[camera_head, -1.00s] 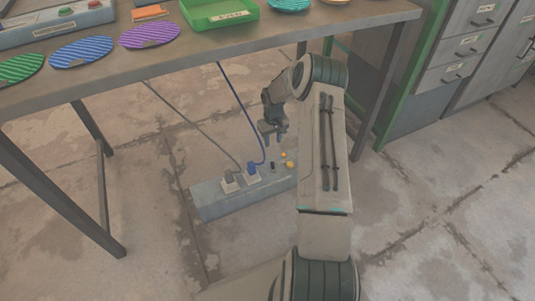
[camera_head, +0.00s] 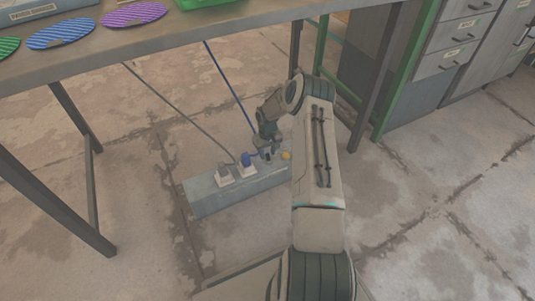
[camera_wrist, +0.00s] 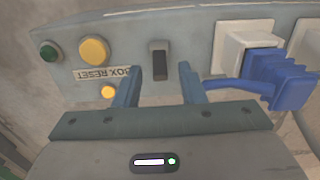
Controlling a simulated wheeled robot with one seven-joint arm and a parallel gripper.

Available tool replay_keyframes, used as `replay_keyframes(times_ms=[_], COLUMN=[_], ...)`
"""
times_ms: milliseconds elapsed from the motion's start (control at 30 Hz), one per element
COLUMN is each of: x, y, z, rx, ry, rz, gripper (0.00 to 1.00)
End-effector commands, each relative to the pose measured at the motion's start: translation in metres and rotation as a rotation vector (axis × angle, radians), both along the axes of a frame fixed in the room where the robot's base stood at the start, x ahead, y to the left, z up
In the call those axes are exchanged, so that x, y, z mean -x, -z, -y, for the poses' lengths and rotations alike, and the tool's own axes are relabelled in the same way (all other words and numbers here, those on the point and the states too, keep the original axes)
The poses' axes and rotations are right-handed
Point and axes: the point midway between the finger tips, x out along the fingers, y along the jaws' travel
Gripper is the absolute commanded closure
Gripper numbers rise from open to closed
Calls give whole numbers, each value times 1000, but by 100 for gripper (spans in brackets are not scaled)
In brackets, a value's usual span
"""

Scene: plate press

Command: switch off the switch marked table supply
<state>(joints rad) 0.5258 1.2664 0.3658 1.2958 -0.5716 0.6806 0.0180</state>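A grey power box (camera_head: 205,196) lies on the floor under the table. In the wrist view the same box (camera_wrist: 200,24) fills the upper part. A dark rocker switch (camera_wrist: 160,63) in a grey frame sits on its face; no label naming it is visible. My gripper (camera_wrist: 159,70) is open, with one finger either side of the switch in that view and nothing between them. Contact cannot be told. In the head view my gripper (camera_head: 268,154) is low over the box and hides the switch.
Left of the switch in the wrist view are a yellow button (camera_wrist: 94,51) by a box reset label (camera_wrist: 100,75), an orange lamp (camera_wrist: 108,92) and a green button (camera_wrist: 49,51). A blue plug (camera_wrist: 285,80) and cable are close right. The table edge (camera_head: 190,38) is above.

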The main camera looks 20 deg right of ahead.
Motion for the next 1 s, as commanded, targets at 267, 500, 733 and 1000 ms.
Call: replay_keyframes(times_ms=[267, 500, 733, 1000], x=[0, 0, 2, 10], y=[0, 0, -1, -3], z=[0, 0, 1, 0], rx=[0, 0, 0, -5], ry=[0, 0, 0, -1], rz=[0, 0, 21, 137], gripper=[72, 100, 100, 100])
